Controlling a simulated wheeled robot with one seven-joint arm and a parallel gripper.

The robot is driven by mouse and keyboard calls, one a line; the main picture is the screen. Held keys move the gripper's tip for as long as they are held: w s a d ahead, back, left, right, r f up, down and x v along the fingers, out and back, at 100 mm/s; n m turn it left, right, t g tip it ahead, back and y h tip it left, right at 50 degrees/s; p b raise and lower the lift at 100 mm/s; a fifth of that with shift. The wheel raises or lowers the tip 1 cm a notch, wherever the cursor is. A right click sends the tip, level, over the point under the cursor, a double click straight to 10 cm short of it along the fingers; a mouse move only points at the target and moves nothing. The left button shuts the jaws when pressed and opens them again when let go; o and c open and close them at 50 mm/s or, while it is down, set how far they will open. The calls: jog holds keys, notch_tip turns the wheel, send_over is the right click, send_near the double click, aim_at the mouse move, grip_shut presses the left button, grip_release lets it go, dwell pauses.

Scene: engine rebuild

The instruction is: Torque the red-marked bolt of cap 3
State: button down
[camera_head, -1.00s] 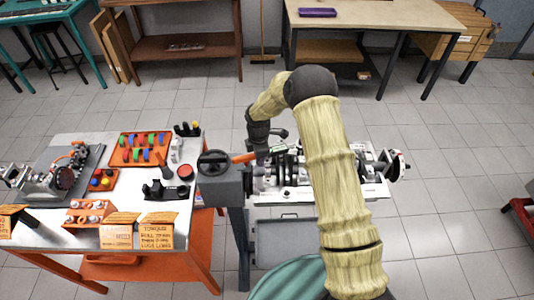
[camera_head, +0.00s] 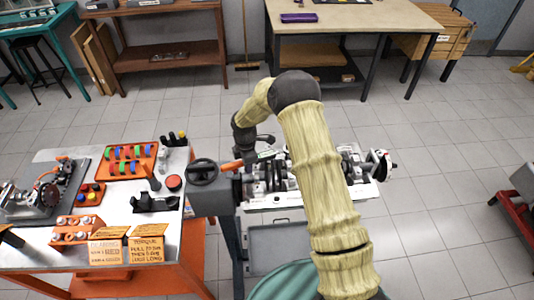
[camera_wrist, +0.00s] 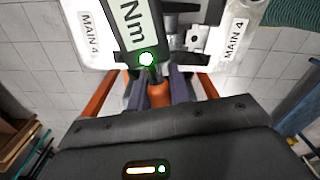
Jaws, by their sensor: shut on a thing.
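My gripper (camera_wrist: 158,88) is shut on the orange handle of a torque wrench (camera_wrist: 158,98). The wrench's screen, marked "Nm", and a green-ringed light show in the wrist view. In the head view my gripper (camera_head: 246,150) is over the left end of the engine block (camera_head: 275,201), and the orange handle (camera_head: 231,165) points left.
The engine stand (camera_head: 210,203) with its handwheel (camera_head: 203,172) is left of the block. Floor at right is mostly clear, with a red cart (camera_head: 510,225) at the edge.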

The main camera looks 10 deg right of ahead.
jog(key=shift+s+d+n+p, duration=0.25)
jog(key=shift+s+n, duration=0.3)
jog(key=shift+s, duration=0.15)
jog(key=shift+s+d+n+p, duration=0.15)
jog(key=shift+s+d+n, duration=0.1)
jog(key=shift+s+n, duration=0.35)
dwell(1.2)
jog(key=shift+r+p, duration=1.05)
jog(key=shift+r, duration=0.35)
dwell(2.9)
jog(key=shift+r+p, duration=0.95)
jog(key=shift+r, duration=0.45)
